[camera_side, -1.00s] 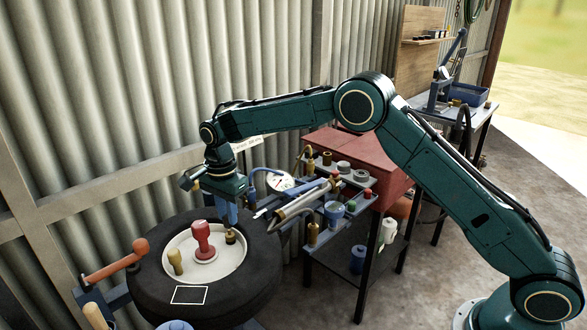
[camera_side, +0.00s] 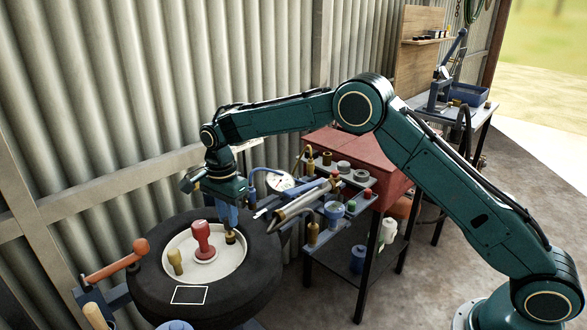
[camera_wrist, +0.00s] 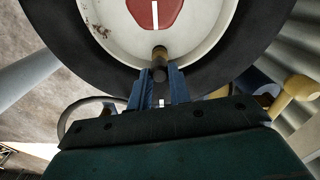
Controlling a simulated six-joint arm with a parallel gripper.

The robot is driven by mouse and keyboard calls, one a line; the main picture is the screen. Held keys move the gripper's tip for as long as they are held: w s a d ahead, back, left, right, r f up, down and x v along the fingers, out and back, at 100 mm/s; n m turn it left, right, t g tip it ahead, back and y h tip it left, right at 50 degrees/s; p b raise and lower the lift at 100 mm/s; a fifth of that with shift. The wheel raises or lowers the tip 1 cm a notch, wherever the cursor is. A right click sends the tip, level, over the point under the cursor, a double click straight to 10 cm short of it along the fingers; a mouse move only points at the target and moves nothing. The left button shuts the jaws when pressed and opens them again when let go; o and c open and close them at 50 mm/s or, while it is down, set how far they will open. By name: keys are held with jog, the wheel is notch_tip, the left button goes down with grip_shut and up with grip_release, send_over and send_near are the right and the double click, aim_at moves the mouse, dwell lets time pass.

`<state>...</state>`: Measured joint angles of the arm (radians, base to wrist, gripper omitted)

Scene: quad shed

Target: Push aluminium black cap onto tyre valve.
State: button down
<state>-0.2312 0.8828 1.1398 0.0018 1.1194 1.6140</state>
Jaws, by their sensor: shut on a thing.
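The tyre (camera_side: 150,295) lies flat with a pale wheel disc (camera_side: 222,275) in its middle. The tyre valve is a brass stem (camera_wrist: 159,52) near the disc's edge; it also shows below the fingers in the side view (camera_side: 231,240). My gripper (camera_wrist: 160,88) points down over the valve, its blue fingers shut on the small black cap (camera_wrist: 160,74). In the wrist view the cap is in line with the brass stem and seems to meet it. I cannot tell whether the cap is seated, since the fingers partly hide the join.
A red knobbed piece (camera_side: 203,240) and a second brass post (camera_side: 176,262) stand on the disc close to my gripper. A red-topped bench (camera_side: 345,155) with a fittings rack (camera_side: 350,190) is at the right. An orange-handled tool (camera_side: 115,260) is at the left.

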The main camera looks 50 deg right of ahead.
jog(key=shift+f, duration=0.9)
dwell(0.5)
jog(key=c, duration=1.6)
grip_release()
jog(key=shift+r, duration=0.1)
jog(key=shift+r, duration=5.45)
